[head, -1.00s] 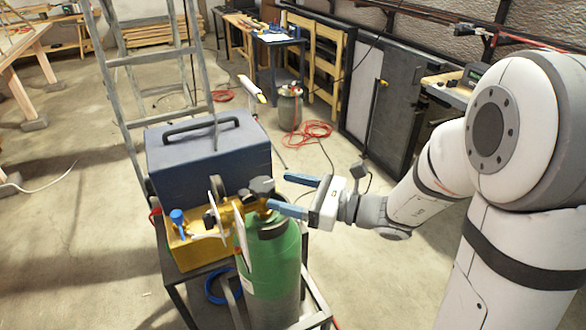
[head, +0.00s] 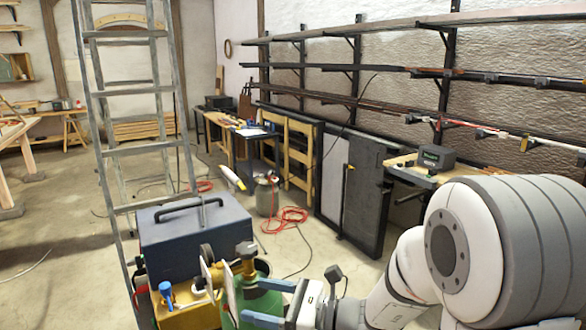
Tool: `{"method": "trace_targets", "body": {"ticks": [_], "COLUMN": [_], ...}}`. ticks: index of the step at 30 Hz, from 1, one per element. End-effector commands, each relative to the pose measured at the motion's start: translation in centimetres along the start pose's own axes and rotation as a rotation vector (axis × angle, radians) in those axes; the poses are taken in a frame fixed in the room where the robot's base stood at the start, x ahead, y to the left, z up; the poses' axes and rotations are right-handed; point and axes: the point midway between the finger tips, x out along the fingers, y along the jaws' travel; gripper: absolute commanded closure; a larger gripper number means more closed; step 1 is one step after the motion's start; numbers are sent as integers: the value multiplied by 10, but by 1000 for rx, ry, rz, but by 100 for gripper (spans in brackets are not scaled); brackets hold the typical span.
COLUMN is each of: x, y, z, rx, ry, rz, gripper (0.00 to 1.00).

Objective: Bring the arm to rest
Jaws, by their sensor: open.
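My gripper (head: 262,301) is at the bottom middle of the head view, its two blue fingers apart and pointing left. Nothing shows between the fingers. My white and grey arm reaches in from the lower right.
A dark blue toolbox (head: 196,236) and a yellow box (head: 186,314) stand left of the cylinder. A red hose (head: 288,217) lies on the floor. Dark panels (head: 352,187) lean by the right wall, under long wall racks (head: 355,68).

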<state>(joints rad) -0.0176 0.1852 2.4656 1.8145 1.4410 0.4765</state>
Motion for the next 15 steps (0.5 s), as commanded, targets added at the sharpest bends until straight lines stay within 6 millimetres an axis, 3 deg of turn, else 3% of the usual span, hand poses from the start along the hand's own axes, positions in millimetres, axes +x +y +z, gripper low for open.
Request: {"method": "trace_targets", "body": {"ticks": [8,15], "x": [-3,-18], "y": [31,65], "z": [-2,-10], "rx": [-134,-320], "ry": [104,243], "rz": [126,278], "gripper": [30,30]}}
